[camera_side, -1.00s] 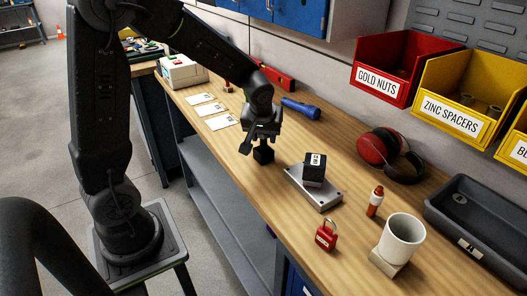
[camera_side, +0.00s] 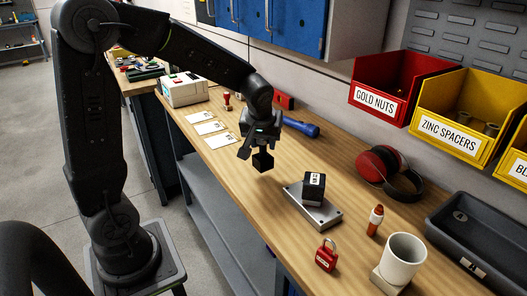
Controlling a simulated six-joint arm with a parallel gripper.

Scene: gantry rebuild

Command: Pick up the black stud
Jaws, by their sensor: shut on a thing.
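My gripper (camera_side: 262,146) is above the wooden bench top, pointing down, shut on a small black block-like piece, which I take to be the black stud (camera_side: 263,161). The stud hangs below the fingers and appears just clear of the bench. The fingertips are dark against the dark piece, so the exact grip is hard to see. Another black block with white marks on it (camera_side: 314,187) sits on a grey metal plate with holes (camera_side: 322,216), to the right of the gripper and nearer the camera.
A blue flashlight (camera_side: 301,127) lies behind my gripper. White cards (camera_side: 208,128) lie to the left. Red ear muffs (camera_side: 377,165), a red-and-white bottle (camera_side: 375,220), a red padlock (camera_side: 326,256), a white mug (camera_side: 403,257) and a dark tray (camera_side: 480,213) stand to the right.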

